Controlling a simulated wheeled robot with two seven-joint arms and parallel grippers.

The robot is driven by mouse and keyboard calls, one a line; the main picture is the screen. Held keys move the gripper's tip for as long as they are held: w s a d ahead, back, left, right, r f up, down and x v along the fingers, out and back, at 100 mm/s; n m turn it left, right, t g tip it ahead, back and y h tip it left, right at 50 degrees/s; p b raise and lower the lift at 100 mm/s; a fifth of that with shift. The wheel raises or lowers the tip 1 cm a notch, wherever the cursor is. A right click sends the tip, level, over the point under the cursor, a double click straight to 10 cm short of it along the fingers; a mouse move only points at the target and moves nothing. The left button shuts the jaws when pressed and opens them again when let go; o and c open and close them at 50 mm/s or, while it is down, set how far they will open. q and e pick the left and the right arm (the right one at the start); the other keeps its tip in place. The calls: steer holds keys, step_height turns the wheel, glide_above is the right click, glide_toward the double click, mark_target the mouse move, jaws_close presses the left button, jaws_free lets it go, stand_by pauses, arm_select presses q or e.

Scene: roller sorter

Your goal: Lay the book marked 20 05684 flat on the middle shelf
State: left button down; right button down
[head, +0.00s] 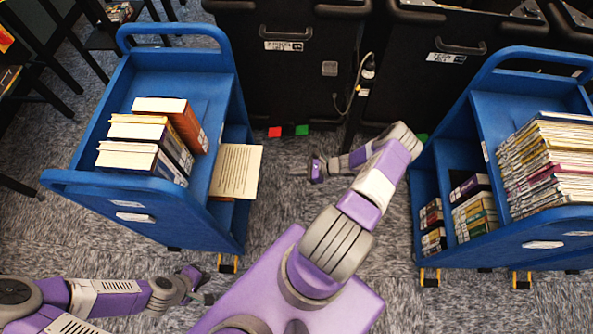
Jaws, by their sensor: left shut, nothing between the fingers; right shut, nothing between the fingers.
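No label can be read at this size, so I cannot tell which book is marked 20 05684. A beige book with printed lines (237,171) lies at a lower level on the right side of the left blue cart (140,216), its edge sticking out. Several thick books (140,158) stand on that cart's top. My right gripper (300,170) is shut and empty, to the right of the beige book and apart from it. My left gripper (205,297) is shut and empty, low in front of the left cart.
A second blue cart (480,245) at right holds a stack of thin volumes (548,160) on top and several books (475,208) below. Black bins (290,75) line the back. Red (274,132) and green (302,130) pieces lie near them. Carpet is open between the carts.

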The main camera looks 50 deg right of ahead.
glide_toward(242, 170)
steer(key=f, duration=0.1)
steer(key=s+d+f, duration=0.1)
steer(key=f, duration=0.1)
steer(key=shift+s+d+f+p, duration=0.3)
steer(key=shift+s+f+p, duration=0.05)
steer(key=shift+p, duration=0.05)
steer(key=shift+w+a, duration=1.05)
steer(key=shift+w, duration=0.25)
steer(key=shift+w+a, duration=1)
steer(key=shift+w, duration=0.25)
steer(key=shift+w+a, duration=1.05)
steer(key=shift+w, duration=0.25)
steer(key=s+d, duration=0.7)
steer(key=s, duration=0.2)
steer(key=shift+s+d, duration=0.2)
steer(key=shift+d, duration=0.1)
stand_by(0.4)
steer(key=shift+a, duration=0.1)
stand_by(0.4)
